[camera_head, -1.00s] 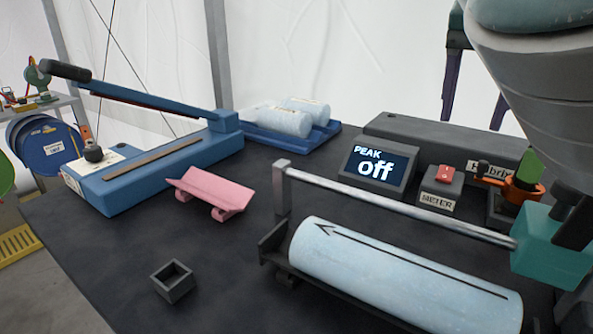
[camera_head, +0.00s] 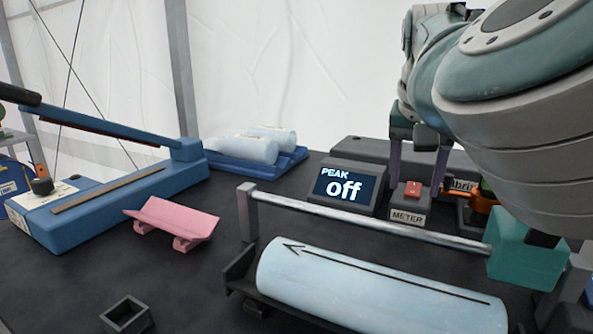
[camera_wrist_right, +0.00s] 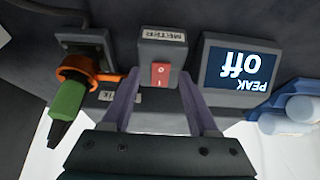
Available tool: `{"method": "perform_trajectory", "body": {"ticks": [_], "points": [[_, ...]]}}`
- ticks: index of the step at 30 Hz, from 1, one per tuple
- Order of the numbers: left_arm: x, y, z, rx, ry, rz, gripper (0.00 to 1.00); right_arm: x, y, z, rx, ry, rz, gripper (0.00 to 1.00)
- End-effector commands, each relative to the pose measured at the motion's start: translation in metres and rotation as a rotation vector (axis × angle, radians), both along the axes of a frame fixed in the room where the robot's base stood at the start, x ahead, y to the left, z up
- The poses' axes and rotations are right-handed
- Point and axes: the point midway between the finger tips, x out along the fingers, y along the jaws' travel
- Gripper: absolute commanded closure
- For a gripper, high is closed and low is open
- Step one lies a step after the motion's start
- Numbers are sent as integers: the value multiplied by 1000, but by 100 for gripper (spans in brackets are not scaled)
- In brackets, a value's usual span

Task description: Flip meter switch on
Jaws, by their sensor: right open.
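The meter switch is a small grey box labelled METER (camera_head: 407,216) with a red rocker (camera_head: 412,189) on top. It stands to the right of a display (camera_head: 345,188) reading "PEAK off". In the right wrist view the red rocker (camera_wrist_right: 160,75) shows I and O marks. My right gripper (camera_head: 417,174) is open and empty, its purple fingers pointing down just behind and above the box. In the right wrist view its fingertips (camera_wrist_right: 158,84) lie on either side of the box in the picture; I cannot tell whether they touch it. My left gripper is out of view.
A pale blue cylinder (camera_head: 380,290) lies in a dark cradle in front, with a metal bar (camera_head: 360,221) above it. A pink holder (camera_head: 172,222) stands left.

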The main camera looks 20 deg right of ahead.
Motion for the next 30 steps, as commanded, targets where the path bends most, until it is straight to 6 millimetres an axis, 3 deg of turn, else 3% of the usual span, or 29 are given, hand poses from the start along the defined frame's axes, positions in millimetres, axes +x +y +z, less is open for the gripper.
{"method": "perform_trajectory", "body": {"ticks": [4, 19, 30], "points": [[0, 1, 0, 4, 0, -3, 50, 0, 0, 0, 0, 0, 0, 42], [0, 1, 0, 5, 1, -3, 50, 0, 0, 0, 0, 2, 1, 98], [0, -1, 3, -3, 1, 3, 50, 0, 0, 2, 4, 6, 1, 100]]}}
